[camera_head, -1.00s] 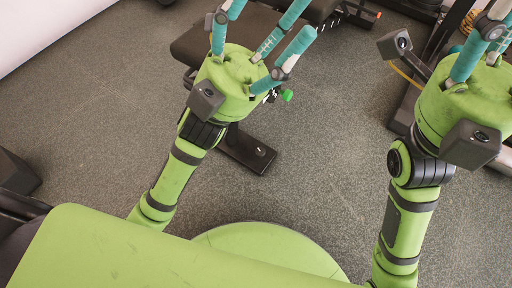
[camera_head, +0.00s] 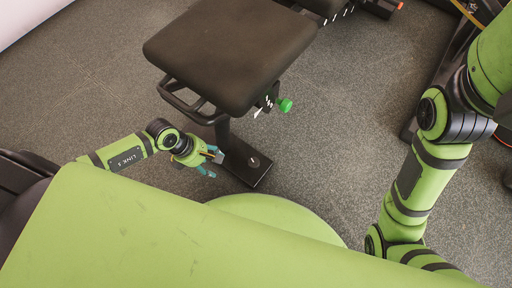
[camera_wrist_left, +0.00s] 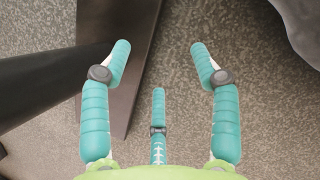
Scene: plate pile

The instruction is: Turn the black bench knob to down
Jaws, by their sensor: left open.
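The exercise bench (camera_head: 230,55) has a dark padded seat on a black post. A round green knob (camera_head: 285,105) sticks out at the seat's right side, on a bracket with white marks. I cannot make out a black knob. My left gripper (camera_head: 214,164) is low beside the bench post, below and left of the green knob and apart from it. In the left wrist view its teal fingers (camera_wrist_left: 160,62) are spread with nothing between them. My right arm rises at the right edge, and its fingers are out of the picture.
The bench's flat black foot (camera_head: 245,168) lies on the floor near my left fingers; it also shows in the left wrist view (camera_wrist_left: 118,70). A black bar handle (camera_head: 190,108) juts from the seat's front. Speckled grey floor (camera_head: 340,130) is clear right of the bench.

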